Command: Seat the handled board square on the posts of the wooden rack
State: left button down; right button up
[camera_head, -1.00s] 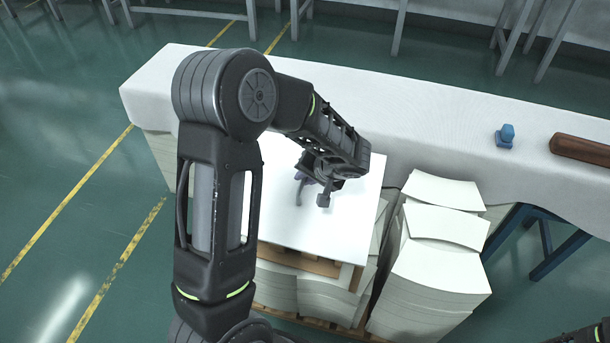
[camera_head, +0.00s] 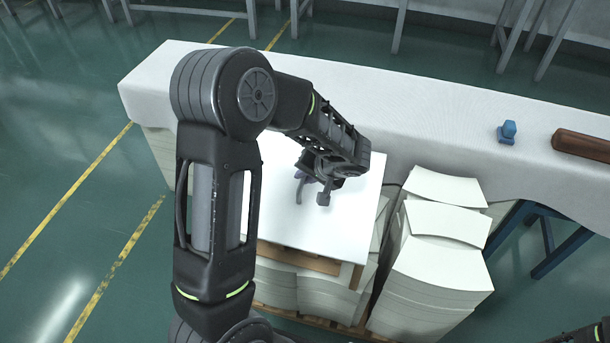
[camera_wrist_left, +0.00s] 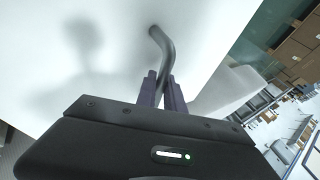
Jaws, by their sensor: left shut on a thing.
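The handled board (camera_head: 335,232) is a white, flat square panel in the middle of the head view, over the wooden rack (camera_head: 298,258). Brown wood of the rack shows below the board's front edge; its posts are mostly hidden, so I cannot tell whether the board rests on them. My left gripper (camera_head: 303,177) is over the board's middle. In the left wrist view, its purple-grey fingers (camera_wrist_left: 164,90) are shut on the board's curved dark handle (camera_wrist_left: 163,48). My right gripper is not in view; only a dark piece of the arm shows at bottom right.
Tall stacks of curved white sheets (camera_head: 432,270) stand close to the board's right. A cloth-covered table (camera_head: 440,125) runs behind, holding a blue object (camera_head: 507,132) and a brown roll (camera_head: 585,146). Green floor (camera_head: 60,200) is open at left.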

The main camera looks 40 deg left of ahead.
pick_arm(q)
jog(key=c, duration=1.4)
grip_release()
jog(key=shift+o, duration=0.2)
jog(key=p+v, duration=0.1)
jog(key=v, duration=0.6)
jog(key=shift+d+r, duration=0.2)
jog(key=shift+r, duration=0.15)
jog(key=shift+s, duration=0.1)
